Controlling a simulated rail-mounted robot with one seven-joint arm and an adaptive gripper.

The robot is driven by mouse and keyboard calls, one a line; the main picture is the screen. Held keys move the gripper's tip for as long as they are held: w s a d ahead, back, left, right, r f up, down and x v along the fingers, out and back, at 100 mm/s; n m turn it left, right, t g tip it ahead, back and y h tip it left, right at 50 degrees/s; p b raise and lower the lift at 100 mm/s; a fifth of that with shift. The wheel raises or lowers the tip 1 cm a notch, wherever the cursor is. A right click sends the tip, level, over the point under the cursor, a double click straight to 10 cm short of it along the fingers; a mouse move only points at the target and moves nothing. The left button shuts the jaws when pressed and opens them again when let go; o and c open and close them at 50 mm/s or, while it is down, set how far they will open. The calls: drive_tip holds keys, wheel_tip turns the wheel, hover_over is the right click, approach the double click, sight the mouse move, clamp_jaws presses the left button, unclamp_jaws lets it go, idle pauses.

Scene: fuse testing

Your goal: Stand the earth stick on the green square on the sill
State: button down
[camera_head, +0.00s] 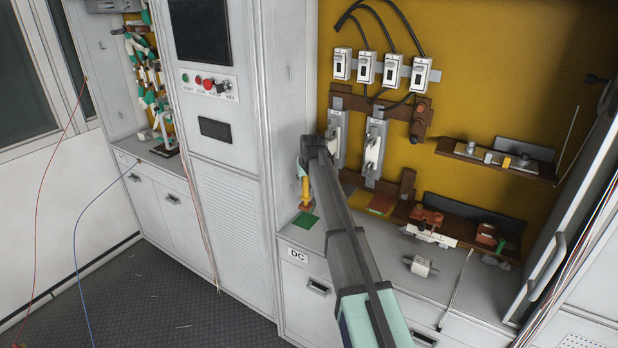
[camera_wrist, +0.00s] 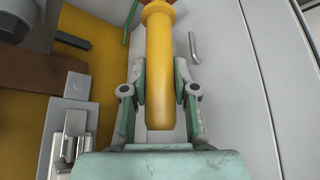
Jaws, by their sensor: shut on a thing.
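The earth stick (camera_head: 305,188) is a yellow rod with a reddish lower end. It hangs close to upright, with its lower end just above or at the far edge of the green square (camera_head: 304,220) on the sill. I cannot tell whether it touches the sill. In the wrist view the yellow handle (camera_wrist: 159,70) lies between both fingers, its reddish end at the top edge. My gripper (camera_wrist: 158,92) is shut on the handle; in the head view my gripper (camera_head: 304,168) is partly hidden behind my arm. A green edge (camera_wrist: 131,22) shows left of the stick in the wrist view.
The white cabinet wall stands close left of the stick. Right of my arm, the sill holds a grey-white fuse (camera_head: 420,266) and a thin rod (camera_head: 457,290). Switch units (camera_head: 375,148) are on the yellow back panel, with a brown shelf (camera_head: 460,226) below.

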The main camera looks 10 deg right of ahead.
sight(306, 194)
drive_tip(key=shift+w+r, duration=0.25)
drive_tip(key=shift+w, duration=0.1)
drive_tip(key=shift+s+d, duration=0.1)
drive_tip(key=shift+s, duration=0.05)
drive_tip(key=shift+f+b, duration=1.55)
drive_tip(key=shift+f, duration=2.05)
drive_tip(key=shift+c, duration=1.6)
unclamp_jaws()
